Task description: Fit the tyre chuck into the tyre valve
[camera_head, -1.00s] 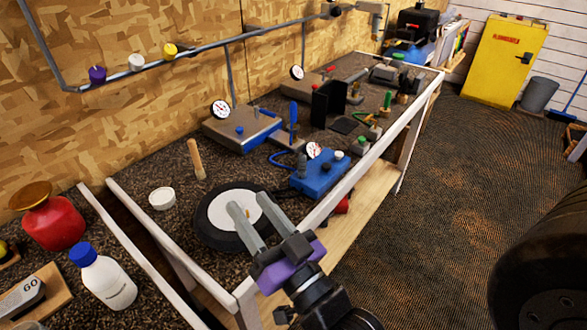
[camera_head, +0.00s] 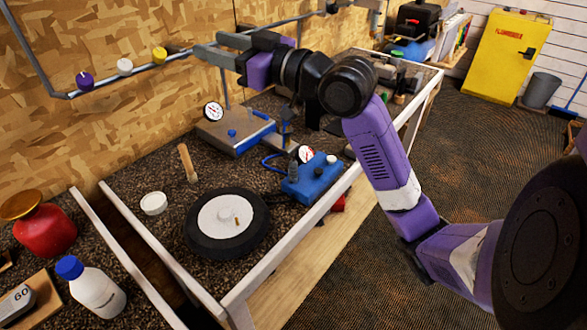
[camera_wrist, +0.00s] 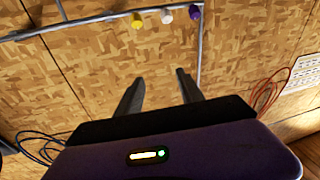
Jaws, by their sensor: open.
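The black tyre (camera_head: 257,236) with a white hub lies flat on the dark bench top. A small brass-coloured stem (camera_head: 236,222), seemingly the valve, stands at its hub. A blue box (camera_head: 318,184) with a dial sits right of the tyre. My gripper (camera_head: 207,47) is open and empty, high above the bench near the wall rail. In the wrist view its two fingers (camera_wrist: 160,77) point at the bare wall, apart.
The wall rail (camera_head: 105,87) carries purple, white and yellow knobs. A wooden handle (camera_head: 187,163) stands upright behind the tyre, near a white round lid (camera_head: 153,203). A grey gauge unit (camera_head: 235,136) sits behind the blue box. A white bottle (camera_head: 97,288) and red can (camera_head: 44,230) stand front left.

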